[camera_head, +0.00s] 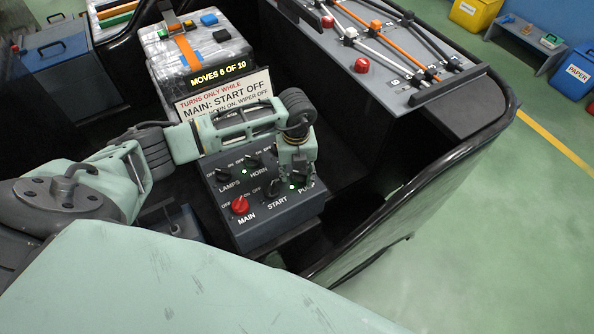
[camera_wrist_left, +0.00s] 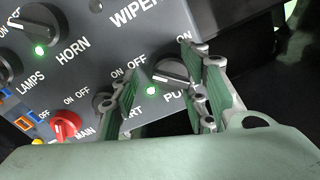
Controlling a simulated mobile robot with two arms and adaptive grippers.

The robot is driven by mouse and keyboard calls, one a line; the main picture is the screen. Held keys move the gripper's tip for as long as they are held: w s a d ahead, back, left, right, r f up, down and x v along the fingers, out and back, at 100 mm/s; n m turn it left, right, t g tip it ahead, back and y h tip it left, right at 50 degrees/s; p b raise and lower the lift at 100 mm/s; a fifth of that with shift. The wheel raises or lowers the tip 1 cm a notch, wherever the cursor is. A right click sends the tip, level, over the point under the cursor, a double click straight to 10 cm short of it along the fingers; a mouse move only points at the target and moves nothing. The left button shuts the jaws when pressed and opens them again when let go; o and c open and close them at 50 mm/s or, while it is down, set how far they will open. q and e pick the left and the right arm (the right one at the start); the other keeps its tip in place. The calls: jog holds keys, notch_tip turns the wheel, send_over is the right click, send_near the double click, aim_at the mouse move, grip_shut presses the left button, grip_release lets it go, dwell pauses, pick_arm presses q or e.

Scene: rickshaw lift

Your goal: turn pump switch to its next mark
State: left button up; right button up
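The pump switch is a dark knob (camera_wrist_left: 174,67) with OFF and ON marks, partly hidden by my fingers; a lit green lamp (camera_wrist_left: 151,91) is beside it. In the head view its label shows only in part beneath my left gripper (camera_head: 297,180). In the wrist view my left gripper (camera_wrist_left: 161,76) has its fingers apart, one on each side of the knob; contact cannot be told. My right gripper is not in view.
The control box (camera_head: 258,232) also bears a red MAIN knob (camera_head: 240,205) and START (camera_head: 273,188), LAMPS and HORN knobs. A sign (camera_head: 222,95) gives turning conditions; the display (camera_head: 217,74) reads MOVES 6 OF 10. A panel (camera_head: 390,85) with rods lies to the right.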

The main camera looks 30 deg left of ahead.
aim_at(297, 172)
pick_arm(q)
jog(key=shift+w, duration=0.2)
jog(key=shift+r, duration=0.2)
notch_tip(297, 172, up, 12)
jog(key=shift+f, duration=0.15)
dwell(0.5)
